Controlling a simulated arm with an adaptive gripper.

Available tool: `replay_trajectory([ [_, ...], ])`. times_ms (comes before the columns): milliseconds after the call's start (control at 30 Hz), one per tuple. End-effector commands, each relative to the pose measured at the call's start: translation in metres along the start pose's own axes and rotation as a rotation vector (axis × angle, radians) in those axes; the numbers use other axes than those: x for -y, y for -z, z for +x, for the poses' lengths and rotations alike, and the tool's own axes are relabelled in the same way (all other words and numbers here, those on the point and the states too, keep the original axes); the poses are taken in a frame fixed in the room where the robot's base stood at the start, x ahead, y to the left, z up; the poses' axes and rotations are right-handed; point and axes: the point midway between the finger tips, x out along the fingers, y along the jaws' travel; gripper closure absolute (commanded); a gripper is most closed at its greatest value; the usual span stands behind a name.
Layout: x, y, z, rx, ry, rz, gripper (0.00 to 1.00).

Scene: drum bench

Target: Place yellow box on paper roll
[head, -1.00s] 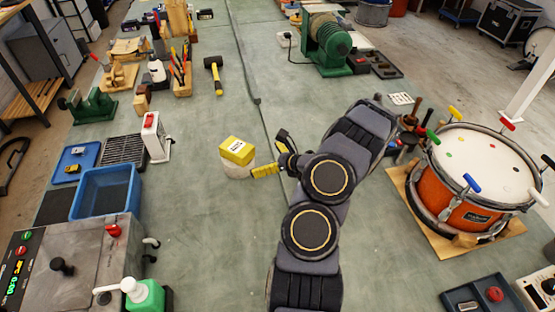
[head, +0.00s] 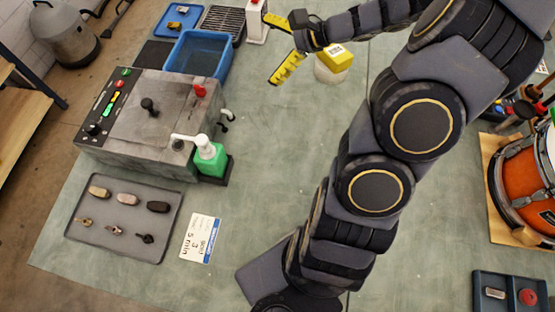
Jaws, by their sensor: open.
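The yellow box (head: 335,56) rests on top of the white paper roll (head: 328,75), which stands on the green bench top. The box looks slightly tilted or turned on the roll. Part of the box and roll is hidden behind my wrist. My gripper (head: 271,50) is open and empty, its two yellow fingers spread wide and pointing left. The fingers are to the left of the box in the picture, apart from it. My arm passes over the box's upper right side.
A blue bin (head: 203,55) and a grey machine (head: 150,115) stand to the left. A green pump bottle (head: 210,157) is beside the machine. A grey tray (head: 128,218) with small parts and a card (head: 201,238) lie nearer. An orange drum (head: 530,185) is at right.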

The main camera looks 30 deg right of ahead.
Motion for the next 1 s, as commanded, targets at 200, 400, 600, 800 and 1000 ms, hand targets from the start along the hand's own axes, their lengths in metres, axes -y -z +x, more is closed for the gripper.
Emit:
replay_trajectory([
  [200, -0.087, -0.118, 0.033, 0.025, -0.502, -0.539, 0.06],
  [400, -0.169, -0.16, 0.005, -0.006, -0.906, -0.991, 0.06],
  [600, -0.212, -0.163, -0.044, -0.078, -1.196, -1.333, 0.06],
  [800, -0.221, -0.157, -0.07, -0.129, -1.317, -1.479, 0.06],
  [1000, -0.222, -0.155, -0.074, -0.136, -1.331, -1.494, 0.06],
])
